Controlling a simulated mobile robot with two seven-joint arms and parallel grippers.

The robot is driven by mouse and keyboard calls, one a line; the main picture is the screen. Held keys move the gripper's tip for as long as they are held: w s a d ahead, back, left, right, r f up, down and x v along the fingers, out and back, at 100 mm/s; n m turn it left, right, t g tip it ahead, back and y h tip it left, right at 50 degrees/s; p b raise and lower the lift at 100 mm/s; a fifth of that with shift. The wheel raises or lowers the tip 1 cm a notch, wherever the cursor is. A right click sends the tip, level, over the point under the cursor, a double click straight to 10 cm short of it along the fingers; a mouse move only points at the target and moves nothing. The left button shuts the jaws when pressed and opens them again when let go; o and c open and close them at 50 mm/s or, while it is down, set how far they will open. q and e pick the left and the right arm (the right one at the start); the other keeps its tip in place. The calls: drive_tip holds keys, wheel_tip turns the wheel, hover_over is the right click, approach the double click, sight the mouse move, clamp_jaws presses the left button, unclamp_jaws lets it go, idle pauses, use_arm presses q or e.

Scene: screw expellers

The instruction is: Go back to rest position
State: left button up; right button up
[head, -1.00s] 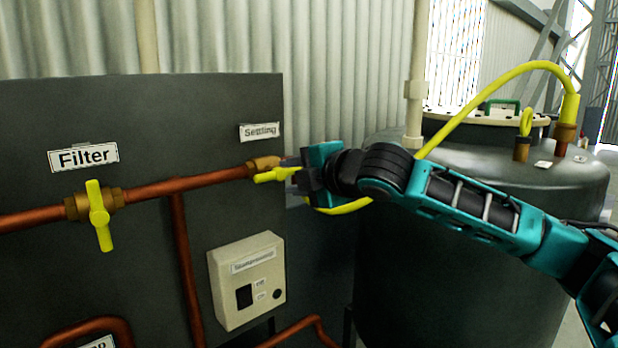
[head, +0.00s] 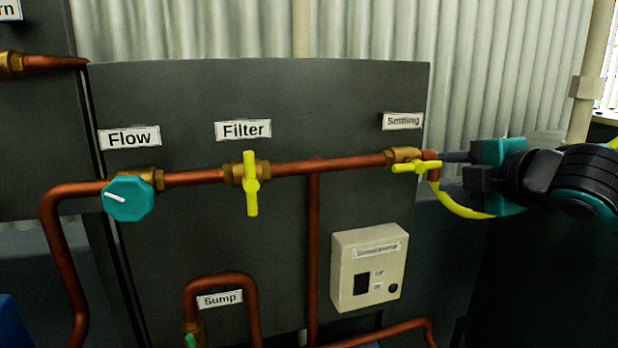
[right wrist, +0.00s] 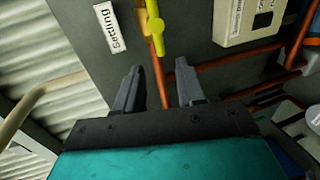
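My right gripper (head: 452,168) comes in from the right in the head view, close to the right end of the copper pipe. The yellow Settling valve handle (head: 417,167) is just left of its fingertips. In the right wrist view, the gripper (right wrist: 158,82) has its two grey fingers spread apart with nothing between them. The yellow handle (right wrist: 154,32) lies beyond the fingertips there, apart from them. My left gripper is not in view.
A dark panel (head: 300,100) carries the copper pipe (head: 330,164), a teal Flow knob (head: 128,198), a yellow Filter handle (head: 251,190) and a beige switch box (head: 367,268). A yellow hose (head: 458,208) curves below the right gripper.

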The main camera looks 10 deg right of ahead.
drive_tip(key=s+a+f+m+g+y, duration=0.15)
drive_tip(key=a+f+m, duration=0.35)
drive_tip(key=f, duration=0.8)
drive_tip(key=a+f+m+y, duration=0.2)
drive_tip(key=a+f, duration=0.5)
drive_tip(key=f, duration=0.5)
drive_tip(key=s+a+f+m+g+h, duration=0.1)
drive_tip(key=s+f+m+g+h, duration=0.1)
drive_tip(key=s+f+m, duration=0.8)
drive_tip(key=s+f+h, duration=0.1)
drive_tip(key=s+f, duration=0.8)
drive_tip(key=f, duration=0.2)
drive_tip(key=shift+f, duration=0.25)
drive_tip(key=shift+w+g+h, duration=0.1)
drive_tip(key=shift+g+h, duration=0.15)
drive_tip(key=shift+c, duration=0.4)
